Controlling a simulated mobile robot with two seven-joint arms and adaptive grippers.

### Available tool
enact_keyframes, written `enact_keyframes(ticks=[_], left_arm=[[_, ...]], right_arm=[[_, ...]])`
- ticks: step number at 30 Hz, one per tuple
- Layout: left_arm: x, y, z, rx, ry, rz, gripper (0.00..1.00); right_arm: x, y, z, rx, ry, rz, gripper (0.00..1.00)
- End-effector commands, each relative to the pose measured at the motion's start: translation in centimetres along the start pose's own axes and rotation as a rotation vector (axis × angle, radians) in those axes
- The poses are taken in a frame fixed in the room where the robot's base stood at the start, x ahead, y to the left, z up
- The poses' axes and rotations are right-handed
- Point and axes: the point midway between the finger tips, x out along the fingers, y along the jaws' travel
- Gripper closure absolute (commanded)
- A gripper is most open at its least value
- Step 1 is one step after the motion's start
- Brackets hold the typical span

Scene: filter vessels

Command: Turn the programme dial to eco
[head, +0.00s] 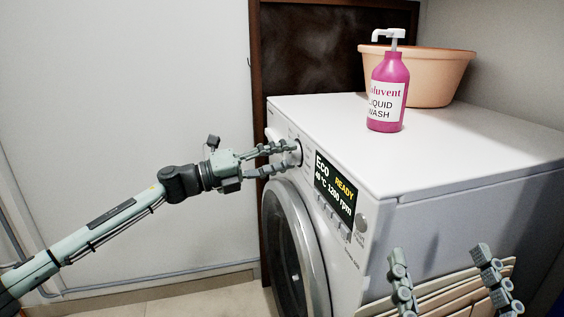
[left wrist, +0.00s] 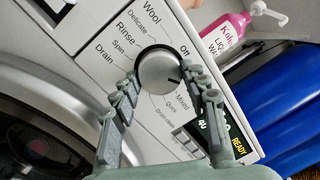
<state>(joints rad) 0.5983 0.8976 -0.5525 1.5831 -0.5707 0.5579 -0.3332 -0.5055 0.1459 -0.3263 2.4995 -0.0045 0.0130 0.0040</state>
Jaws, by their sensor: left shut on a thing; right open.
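The washing machine (head: 420,150) is white, with a round programme dial (left wrist: 158,72) at the left of its front panel. My left gripper (head: 290,156) is shut on the dial, one finger on each side, as the left wrist view (left wrist: 161,78) also shows. A dark mark on the dial points to the lower right, towards one finger. Wool, Rinse, Spin, Drain, Off and Mixed labels are readable around it; the finger covers part of the ring. The display (head: 335,188) reads Eco, READY, 40 °C, 1200 rpm. My right gripper (head: 438,252) is open and empty at lower right.
A pink liquid wash bottle (head: 387,92) with a white pump stands on the machine top in front of a peach basin (head: 440,75). The round door (head: 290,240) is below the dial. Beige slats (head: 450,295) lie near my right gripper. Left of the machine is clear.

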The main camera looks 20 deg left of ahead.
Motion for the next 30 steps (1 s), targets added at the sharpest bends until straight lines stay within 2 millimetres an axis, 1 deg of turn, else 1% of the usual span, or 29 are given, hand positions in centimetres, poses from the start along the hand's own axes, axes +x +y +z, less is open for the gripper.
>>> enact_keyframes(ticks=[6, 16, 17, 21, 30], left_arm=[[0.04, 0.05, -0.15, 0.018, 0.004, -0.002, 0.85], [0.04, 0.04, -0.15, 0.018, 0.004, -0.002, 0.85], [0.04, 0.04, -0.15, 0.018, 0.004, -0.002, 0.52], [0.03, 0.04, -0.11, 0.018, 0.003, -0.002, 0.35], [-0.08, 0.04, -0.03, 0.018, 0.002, -0.001, 0.34]], right_arm=[[-0.01, -0.17, -0.79, 0.005, 0.043, -0.003, 0.15], [0.00, -0.17, -0.84, 0.005, 0.045, -0.003, 0.15], [0.00, -0.17, -0.84, 0.005, 0.045, -0.003, 0.15], [0.00, -0.17, -0.84, 0.005, 0.045, -0.003, 0.15], [-0.02, -0.13, -0.79, 0.004, 0.043, -0.002, 0.15]])
